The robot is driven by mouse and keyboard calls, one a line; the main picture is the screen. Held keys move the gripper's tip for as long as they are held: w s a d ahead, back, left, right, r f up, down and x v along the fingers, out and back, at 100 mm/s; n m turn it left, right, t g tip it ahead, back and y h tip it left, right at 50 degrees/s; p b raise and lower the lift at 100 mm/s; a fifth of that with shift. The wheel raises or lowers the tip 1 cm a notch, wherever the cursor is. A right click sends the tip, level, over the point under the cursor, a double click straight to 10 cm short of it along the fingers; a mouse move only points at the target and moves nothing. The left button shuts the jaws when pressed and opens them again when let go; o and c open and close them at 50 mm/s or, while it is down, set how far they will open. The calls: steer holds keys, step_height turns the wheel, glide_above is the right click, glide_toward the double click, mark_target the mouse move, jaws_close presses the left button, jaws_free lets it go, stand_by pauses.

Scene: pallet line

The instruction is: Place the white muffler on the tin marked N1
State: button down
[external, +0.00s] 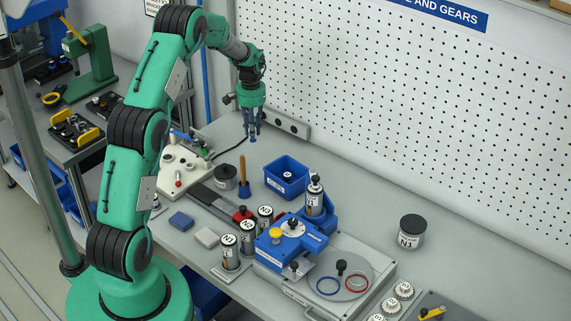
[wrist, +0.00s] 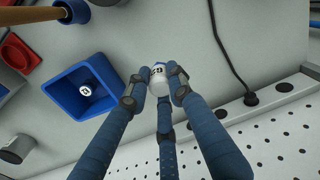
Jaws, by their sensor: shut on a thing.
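My gripper (external: 252,137) hangs over the back of the bench, near the pegboard wall. In the wrist view its blue fingers (wrist: 163,84) are shut on a small white part with dark lettering, which I take as the white muffler (wrist: 158,71). The part is held clear of the bin; it is too small to make out in the external view. The tin marked N1 (external: 409,240) has a dark lid and a white label. It stands upright on the bench at the right, well apart from my gripper, and nothing lies on its lid.
A blue bin (external: 284,187) holds another small white lettered piece (wrist: 86,90). A blue fixture (external: 285,250) and several labelled canisters stand mid-bench, between my gripper and the tin. A power strip (external: 287,125) runs along the wall. The bench around the tin is mostly clear.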

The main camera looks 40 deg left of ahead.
steer(key=shift+d, duration=0.1)
steer(key=d+r+m+p, duration=0.2)
steer(key=d+m+p, duration=0.4)
steer(key=d, duration=2.4)
steer(key=s+d+m+p, duration=0.1)
steer(key=s+d+m, duration=0.2)
steer(key=d, duration=0.6)
steer(key=s+d+r+m+p, duration=0.1)
steer(key=s+d+m, duration=0.2)
steer(key=d, duration=0.7)
steer(key=s+d+m+p, duration=0.1)
steer(key=s+d+m, duration=0.3)
steer(key=s+d, duration=0.3)
steer(key=d, duration=0.3)
steer(key=shift+r, duration=0.35)
steer(key=shift+d, duration=0.1)
steer(key=w+d, duration=0.2)
steer(key=w, duration=0.2)
steer(key=w+d+f+p, duration=0.1)
steer(key=w+d, duration=0.1)
steer(key=w, duration=0.3)
steer(key=w+d+p, duration=0.1)
steer(key=w+d, duration=0.1)
steer(key=w, duration=0.3)
steer(key=shift+w+d+f, duration=0.25)
steer(key=shift+d+f, duration=0.05)
steer(key=shift+d, duration=0.1)
